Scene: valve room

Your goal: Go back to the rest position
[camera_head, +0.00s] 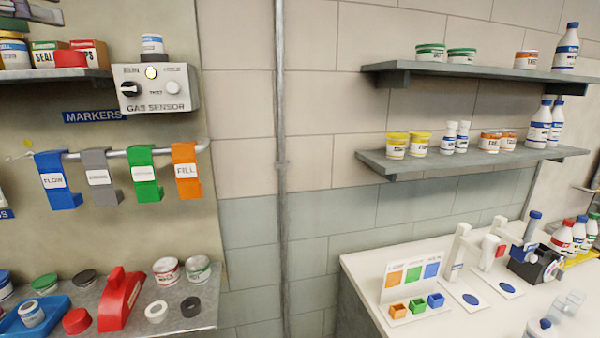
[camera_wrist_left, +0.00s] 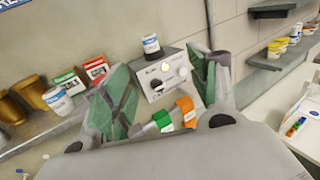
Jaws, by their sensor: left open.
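My left gripper (camera_wrist_left: 160,64) shows in the left wrist view. Its two green-padded fingers are spread wide, with nothing held between them. The gas sensor box (camera_wrist_left: 163,82) shows beyond the gap between the fingers, with a small white and blue jar (camera_wrist_left: 151,45) on top. In the head view the same gas sensor box (camera_head: 155,88) is on the wall at the left, with a lit yellow lamp and a black knob. Neither gripper shows in the head view. My right gripper is in no view.
A rail (camera_head: 110,152) carries blue, grey, green and orange tags. Below it a metal shelf (camera_head: 200,318) holds several jars and a red block. A vertical pipe (camera_head: 281,200) runs down the wall. Two shelves of bottles and a white counter (camera_head: 355,265) are at the right.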

